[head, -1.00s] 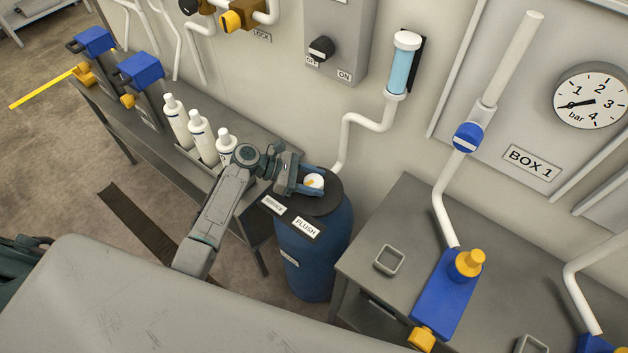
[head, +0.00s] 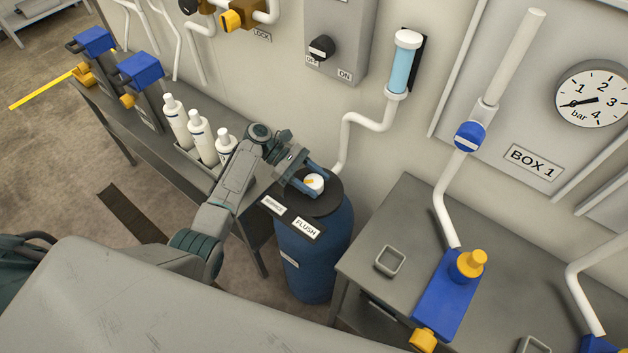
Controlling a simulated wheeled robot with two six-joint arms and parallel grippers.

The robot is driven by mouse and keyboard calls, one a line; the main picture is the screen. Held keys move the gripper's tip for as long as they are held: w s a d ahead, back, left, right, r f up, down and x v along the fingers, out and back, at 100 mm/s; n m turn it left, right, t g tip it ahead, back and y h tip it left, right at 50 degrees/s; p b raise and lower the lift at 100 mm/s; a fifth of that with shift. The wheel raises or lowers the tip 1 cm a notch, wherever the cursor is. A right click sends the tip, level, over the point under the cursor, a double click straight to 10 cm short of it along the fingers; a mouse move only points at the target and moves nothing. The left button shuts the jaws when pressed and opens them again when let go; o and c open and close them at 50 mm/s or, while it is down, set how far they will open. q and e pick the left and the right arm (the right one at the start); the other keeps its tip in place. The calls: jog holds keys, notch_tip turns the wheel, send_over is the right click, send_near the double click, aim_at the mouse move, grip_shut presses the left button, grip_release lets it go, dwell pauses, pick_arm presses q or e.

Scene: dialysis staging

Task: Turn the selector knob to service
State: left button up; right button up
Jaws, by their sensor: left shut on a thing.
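The selector knob (head: 316,181) is a small white disc with an orange mark, on the dark top of a blue drum (head: 313,250) at the centre of the head view. The orange mark lies on the knob's left side. A FLUSH label (head: 306,228) sits on the drum's front rim, with a SERVICE label (head: 273,205) to its left. My left gripper (head: 312,178) reaches in from the left and is shut on the knob, its blue fingers on either side of it. My right gripper is out of view.
A grey bench (head: 175,172) with several white bottles stands left of the drum. A grey table (head: 405,222) with a blue device (head: 445,300) stands to the right. A pipe (head: 345,135) runs down the wall behind the drum. My arm crosses the gap left of the drum.

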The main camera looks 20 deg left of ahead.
aim_at(314, 185)
pick_arm(q)
jog(key=shift+f, duration=0.1)
jog(key=o, duration=1)
jog(key=shift+c, duration=0.2)
jog(key=shift+r, duration=0.3)
jog(key=r, duration=0.1)
jog(key=s+r+b, duration=0.1)
jog(key=shift+d+r, duration=0.15)
jog(key=shift+r, duration=0.2)
jog(key=s+d, duration=0.1)
jog(key=s, duration=0.3)
jog(key=s+d+r+b, duration=0.1)
jog(key=s, duration=0.4)
jog(key=s+d+b, duration=0.1)
jog(key=s+d, duration=0.1)
jog(key=s, duration=0.3)
jog(key=shift+s+d+r, duration=0.1)
jog(key=shift+s+r, duration=0.1)
jog(key=shift+r, duration=0.15)
